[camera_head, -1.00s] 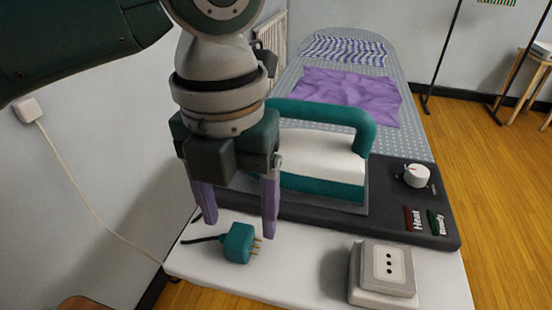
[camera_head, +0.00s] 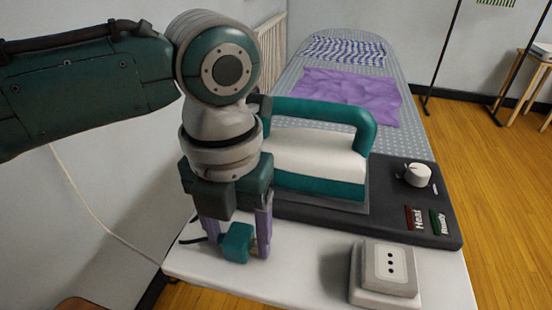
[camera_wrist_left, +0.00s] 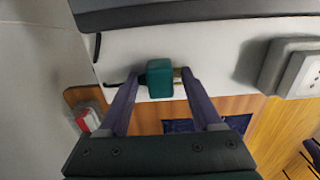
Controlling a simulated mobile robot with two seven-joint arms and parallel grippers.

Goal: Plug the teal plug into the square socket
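The teal plug (camera_head: 236,243) lies on the white end of the ironing board (camera_head: 205,272), its black cord trailing left; its pins point right. My left gripper (camera_head: 236,240) points down over the plug, with a purple finger on either side of it. In the left wrist view the plug (camera_wrist_left: 159,78) sits between the spread fingertips (camera_wrist_left: 158,82). Gaps show beside it, so the gripper is open and not clamped. The socket (camera_head: 389,264), a pale square block with several dark holes, stands to the right; part of it shows in the wrist view (camera_wrist_left: 302,74). My right gripper is not in view.
A teal and white iron (camera_head: 318,160) stands on a dark base (camera_head: 310,208) with a knob (camera_head: 417,175), just behind the gripper. Purple cloth (camera_head: 350,95) lies farther back. The white surface between plug and socket is clear. A pale cord (camera_head: 90,205) hangs along the left wall.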

